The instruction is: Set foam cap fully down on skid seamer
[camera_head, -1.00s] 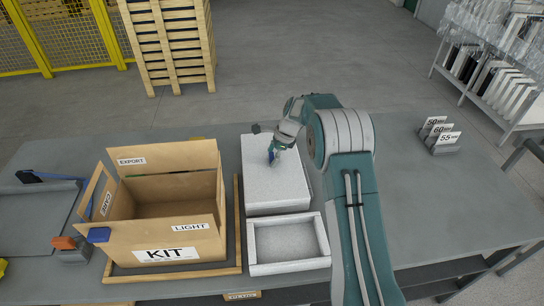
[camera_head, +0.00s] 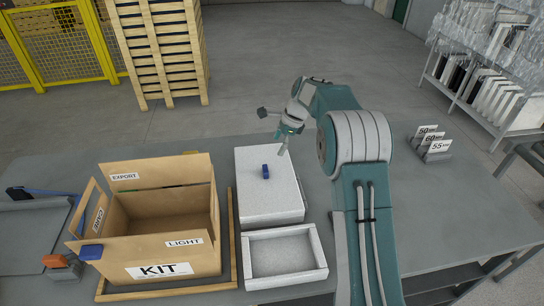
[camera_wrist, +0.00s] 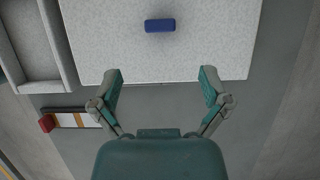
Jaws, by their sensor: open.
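A white speckled foam block, which looks like the foam cap (camera_head: 258,205), lies flat towards the middle of the table with a small blue grip (camera_head: 266,171) on its top. In the wrist view the foam cap (camera_wrist: 110,50) fills the top, with the blue grip (camera_wrist: 160,26) clear of the fingers. My gripper (camera_head: 283,150) is open and empty, apart from the grip, near the block's far right edge; its spread fingers (camera_wrist: 160,82) show in the wrist view. I cannot make out a skid seamer; whatever is under the foam is hidden, so its seating cannot be judged.
An open carton marked KIT (camera_head: 165,270) stands left in a wooden frame. A white foam tray (camera_head: 318,262) lies in front of the block. A striped item with a red end (camera_wrist: 75,118) lies beside the block. Number cards (camera_head: 432,140) stand right; the table between is clear.

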